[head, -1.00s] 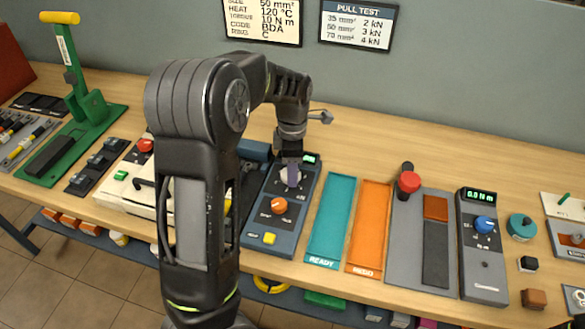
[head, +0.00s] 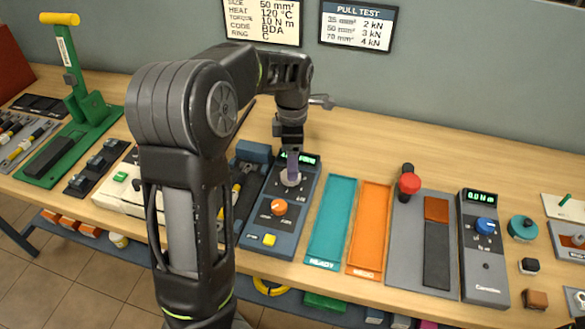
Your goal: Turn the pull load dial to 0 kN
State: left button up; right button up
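The blue-grey tester panel (head: 262,222) stands left of the middle of the table. It has a green-lit display (head: 308,159) at its top, partly hidden by my gripper, so I cannot read its value in full. A pale round dial (head: 284,184) sits below the display, and an orange knob (head: 279,207) and a yellow button (head: 269,240) sit lower down. My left gripper (head: 292,176) points down with its fingertips at the pale dial. I cannot tell whether they touch it or how far apart the fingers are. My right gripper is out of view.
A teal tray (head: 331,218) and an orange tray (head: 369,225) lie right of the panel. A grey torque unit (head: 485,270) with a blue knob stands further right. A green lever press (head: 90,105) stands at the left. The table behind the trays is clear.

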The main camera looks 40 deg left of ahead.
pick_arm(q)
jog(key=shift+r, duration=1.8)
